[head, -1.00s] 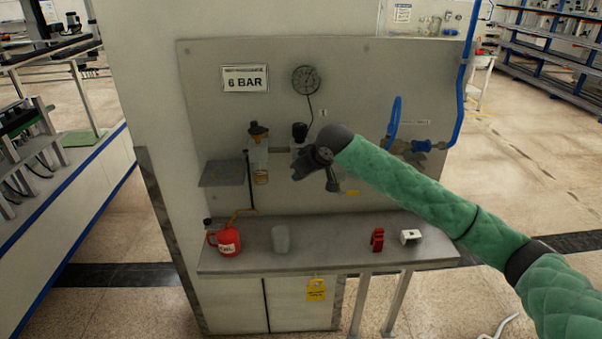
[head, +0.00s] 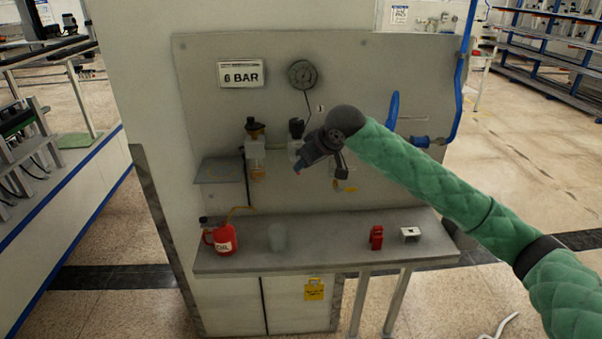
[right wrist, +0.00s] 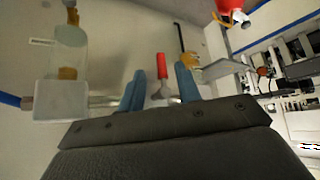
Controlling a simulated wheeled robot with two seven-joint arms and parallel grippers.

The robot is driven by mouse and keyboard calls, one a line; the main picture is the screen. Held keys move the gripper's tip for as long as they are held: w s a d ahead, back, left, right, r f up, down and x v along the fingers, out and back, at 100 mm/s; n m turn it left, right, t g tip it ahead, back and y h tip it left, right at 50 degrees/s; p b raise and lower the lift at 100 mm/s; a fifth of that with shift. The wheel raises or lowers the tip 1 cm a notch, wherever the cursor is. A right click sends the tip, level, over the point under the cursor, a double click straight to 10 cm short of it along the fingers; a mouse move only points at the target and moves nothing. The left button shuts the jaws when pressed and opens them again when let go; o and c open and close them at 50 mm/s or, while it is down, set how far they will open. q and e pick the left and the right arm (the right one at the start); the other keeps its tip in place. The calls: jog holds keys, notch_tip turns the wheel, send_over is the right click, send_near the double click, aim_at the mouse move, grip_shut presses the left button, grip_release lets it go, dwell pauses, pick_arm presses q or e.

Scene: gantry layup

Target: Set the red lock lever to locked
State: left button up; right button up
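In the right wrist view a short red lever (right wrist: 161,65) stands on a metal fitting on the pipe line. My right gripper (right wrist: 160,72) is open, with one blue finger on each side of the lever and a gap to each. In the head view my right gripper (head: 299,168) is in front of the panel (head: 220,125), below the gauge (head: 301,74) and right of the filter bowl (head: 257,165). The gripper and wrist hide the lever there; only a small red spot shows by the fingertips. My left gripper is not in view.
The shelf below holds a red oil can (head: 222,239), a grey cup (head: 278,237), a red clip-like part (head: 376,237) and a small white block (head: 410,234). A blue hose (head: 461,85) runs down the panel's right side. A small ledge (head: 221,170) juts out at left.

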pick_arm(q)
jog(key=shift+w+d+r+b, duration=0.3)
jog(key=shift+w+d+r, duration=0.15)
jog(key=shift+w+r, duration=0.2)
pick_arm(e)
jog(key=shift+v, duration=1.25)
